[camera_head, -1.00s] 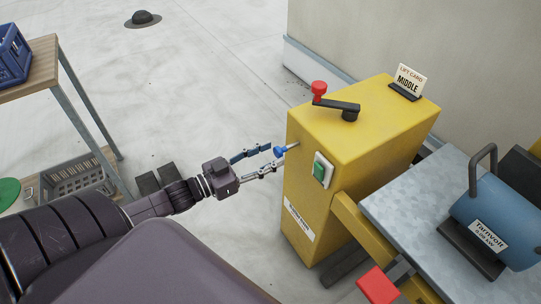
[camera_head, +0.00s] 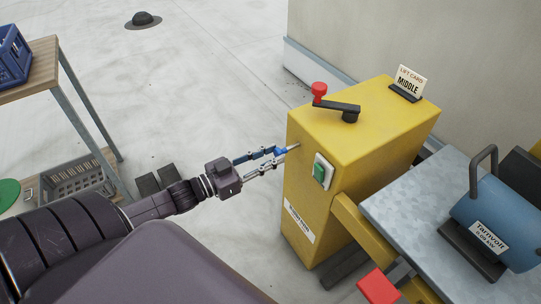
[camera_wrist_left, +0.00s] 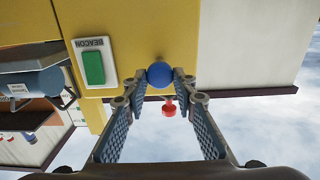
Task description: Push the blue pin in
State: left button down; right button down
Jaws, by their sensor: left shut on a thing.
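The blue pin (camera_head: 281,151) has a blue knob and a grey metal shaft. The shaft sticks out of the left side of the yellow lift housing (camera_head: 310,185), near its upper edge. My left gripper (camera_head: 277,155) is shut on the knob, its fingers on either side. In the left wrist view the round blue knob (camera_wrist_left: 160,74) sits between the two fingertips, against the yellow face. How deep the shaft sits in the housing is hidden. My right gripper is not in view.
A green switch (camera_head: 322,172) on a white plate, marked BEACON in the wrist view, is close to the pin. A crank with a red knob (camera_head: 319,89) is on top of the housing. A blue motor (camera_head: 497,208) stands at the right. A wooden-topped bench (camera_head: 45,62) is at the left.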

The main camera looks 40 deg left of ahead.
aim_at(276, 154)
pick_arm(q)
jog(key=shift+x, duration=1.55)
jog(key=shift+w+d, duration=0.1)
jog(key=shift+w, duration=0.15)
jog(key=shift+r, duration=0.15)
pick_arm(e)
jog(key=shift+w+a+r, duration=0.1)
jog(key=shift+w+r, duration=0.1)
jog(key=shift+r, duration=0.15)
pick_arm(q)
jog(key=c, duration=1.9)
grip_release()
jog(key=o, duration=0.3)
jog(key=shift+w+d, duration=0.15)
jog(key=shift+w, duration=0.1)
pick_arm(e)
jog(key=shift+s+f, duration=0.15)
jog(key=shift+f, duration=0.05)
pick_arm(q)
jog(key=shift+s, duration=0.15)
